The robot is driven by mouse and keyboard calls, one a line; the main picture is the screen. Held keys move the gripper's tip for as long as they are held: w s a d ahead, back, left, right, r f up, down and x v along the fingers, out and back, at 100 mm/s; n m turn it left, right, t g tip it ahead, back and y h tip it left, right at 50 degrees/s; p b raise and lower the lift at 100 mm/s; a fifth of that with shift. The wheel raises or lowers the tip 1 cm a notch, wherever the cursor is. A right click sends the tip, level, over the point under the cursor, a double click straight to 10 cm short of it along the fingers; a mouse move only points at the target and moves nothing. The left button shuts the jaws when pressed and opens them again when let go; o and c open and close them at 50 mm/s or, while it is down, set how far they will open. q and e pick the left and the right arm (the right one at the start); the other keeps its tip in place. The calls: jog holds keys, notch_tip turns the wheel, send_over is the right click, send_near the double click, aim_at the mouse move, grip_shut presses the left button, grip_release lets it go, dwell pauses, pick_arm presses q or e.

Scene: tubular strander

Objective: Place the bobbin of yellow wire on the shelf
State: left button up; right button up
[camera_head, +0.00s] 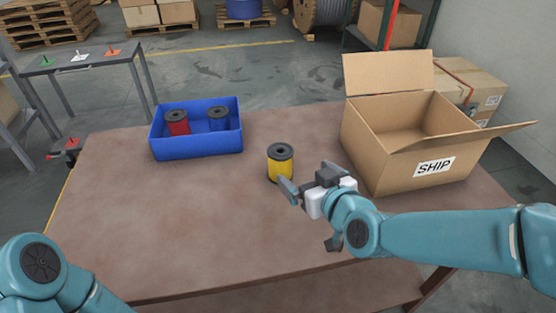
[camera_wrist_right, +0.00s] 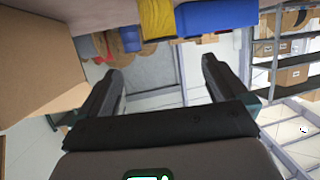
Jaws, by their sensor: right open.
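The bobbin of yellow wire (camera_head: 280,164) stands upright on the brown table, with dark flanges. It also shows at the top of the right wrist view (camera_wrist_right: 157,18), partly cut off. My right gripper (camera_head: 308,178) is open and empty, just right of the bobbin; in the right wrist view its two fingers (camera_wrist_right: 162,72) are apart with nothing between them.
A blue bin (camera_head: 197,147) with a red bobbin (camera_head: 177,123) and a blue bobbin (camera_head: 218,118) stands at the table's back left. An open cardboard box (camera_head: 390,160) marked SHIP stands right of the gripper. The table's (camera_head: 180,220) left and front are clear.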

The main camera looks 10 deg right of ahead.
aim_at(284, 155)
jog(key=x, duration=0.9)
jog(key=shift+w+f, duration=0.25)
jog(key=shift+f, duration=0.05)
jog(key=x, duration=0.5)
jog(key=shift+w+a, duration=0.15)
jog(key=shift+w, duration=0.1)
jog(key=shift+s+r, duration=0.15)
jog(key=c, duration=1)
jog(key=shift+c, duration=1.4)
jog(key=shift+r, duration=0.1)
